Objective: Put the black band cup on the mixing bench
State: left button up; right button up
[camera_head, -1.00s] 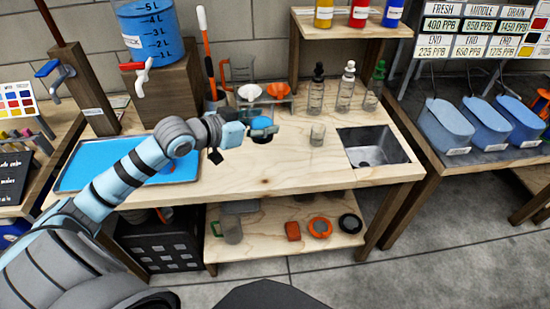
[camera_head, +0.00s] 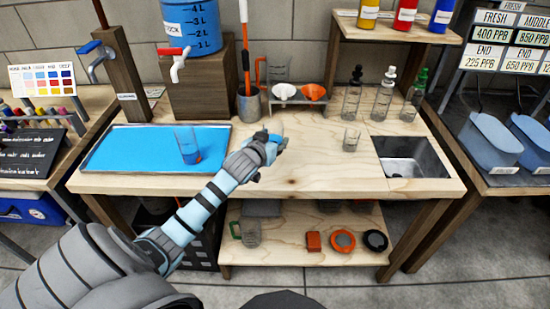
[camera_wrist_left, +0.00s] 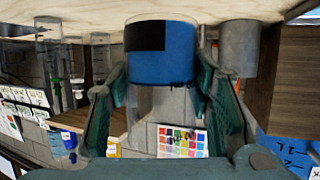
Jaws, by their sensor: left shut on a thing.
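My left gripper (camera_head: 272,140) is over the middle of the wooden mixing bench (camera_head: 310,178), right of the blue tray. In the left wrist view, which is upside down, its fingers (camera_wrist_left: 163,100) are shut around a clear cup with blue liquid and a black patch (camera_wrist_left: 147,37), the black band cup. The cup's base end is close to the bench surface (camera_wrist_left: 130,10); I cannot tell whether it touches. My right gripper is not in view.
A cup with blue liquid and an orange band (camera_head: 188,146) stands on the blue tray (camera_head: 130,150). A grey tool pot (camera_head: 249,105) and a funnel rack (camera_head: 298,97) stand behind.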

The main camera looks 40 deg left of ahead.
pick_arm(q)
notch_tip(320, 180, down, 5)
jog(key=shift+b, duration=0.65)
jog(key=shift+f, duration=0.1)
jog(key=o, duration=1.3)
jog(key=shift+o, duration=0.2)
jog(key=p+v, duration=0.3)
jog(key=v, duration=0.9)
jog(key=shift+r, duration=0.25)
jog(key=shift+f, duration=0.1)
